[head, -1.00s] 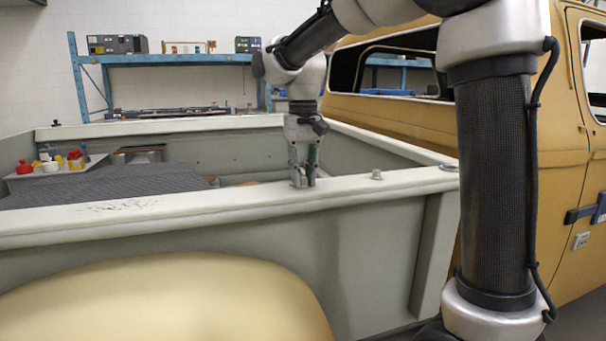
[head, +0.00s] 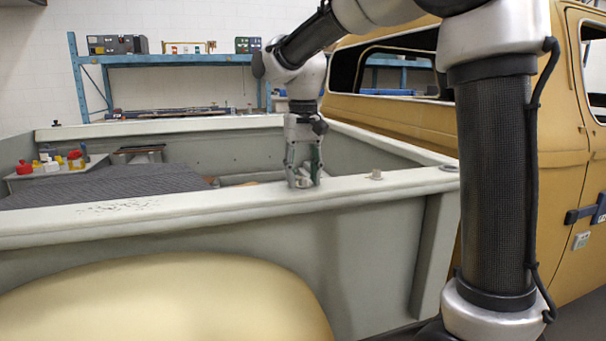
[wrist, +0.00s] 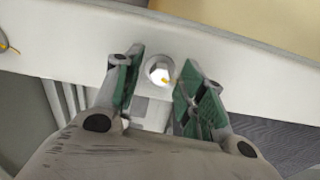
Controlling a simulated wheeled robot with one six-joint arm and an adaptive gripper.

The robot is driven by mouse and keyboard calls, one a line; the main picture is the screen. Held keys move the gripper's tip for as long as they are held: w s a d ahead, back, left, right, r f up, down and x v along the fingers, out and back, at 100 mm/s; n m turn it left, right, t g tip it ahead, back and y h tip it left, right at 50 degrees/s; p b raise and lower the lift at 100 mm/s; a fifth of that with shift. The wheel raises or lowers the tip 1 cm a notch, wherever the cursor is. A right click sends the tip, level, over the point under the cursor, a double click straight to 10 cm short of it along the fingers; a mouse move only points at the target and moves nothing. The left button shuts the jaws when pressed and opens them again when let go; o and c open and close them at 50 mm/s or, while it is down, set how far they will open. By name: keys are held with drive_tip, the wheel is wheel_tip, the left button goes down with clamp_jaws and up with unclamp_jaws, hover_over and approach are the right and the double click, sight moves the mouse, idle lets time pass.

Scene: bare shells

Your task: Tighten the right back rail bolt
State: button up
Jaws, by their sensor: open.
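The right back rail bolt (wrist: 158,70) shows in the wrist view as a pale round head with a small orange mark, on the light rail (wrist: 215,55). My gripper (wrist: 160,84), with green-padded fingers, is open with one finger on either side of the bolt; whether either finger touches it I cannot tell. In the head view my gripper (head: 304,182) points down at the near rail (head: 230,199) of the truck bed, and its fingers mostly hide this bolt.
Another bolt (head: 376,175) stands on the near rail to the right, towards the yellow cab (head: 545,150). A tray with red and yellow items (head: 60,165) and a dark grey mat (head: 120,184) are in the bed. Blue shelving (head: 180,60) stands behind.

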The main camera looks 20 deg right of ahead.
wheel_tip(320, 180, up, 12)
idle(0.4)
drive_tip(key=n, duration=0.2)
hover_over(303, 178)
drive_tip(key=shift+t, duration=0.3)
drive_tip(key=f, duration=0.2)
drive_tip(key=w+f, duration=0.1)
drive_tip(key=f, duration=0.1)
drive_tip(key=shift+a+f, duration=0.1)
drive_tip(key=shift+f, duration=0.15)
drive_tip(key=shift+s+d+f, duration=0.4)
drive_tip(key=shift+s+f, duration=0.2)
drive_tip(key=shift+s+d+f, duration=0.35)
drive_tip(key=shift+s+f, duration=0.2)
drive_tip(key=s+d+f+t, duration=0.1)
drive_tip(key=s+d+f, duration=0.2)
drive_tip(key=s, duration=0.4)
drive_tip(key=s+d+f+t, duration=0.1)
drive_tip(key=s+d+f, duration=0.1)
drive_tip(key=s+d, duration=0.4)
drive_tip(key=s+d+f+m+t, duration=0.1)
drive_tip(key=s+d+f, duration=0.2)
drive_tip(key=s, duration=0.6)
drive_tip(key=shift+s+d+f+t, duration=0.3)
drive_tip(key=shift+d+t, duration=0.1)
drive_tip(key=shift+d, duration=0.35)
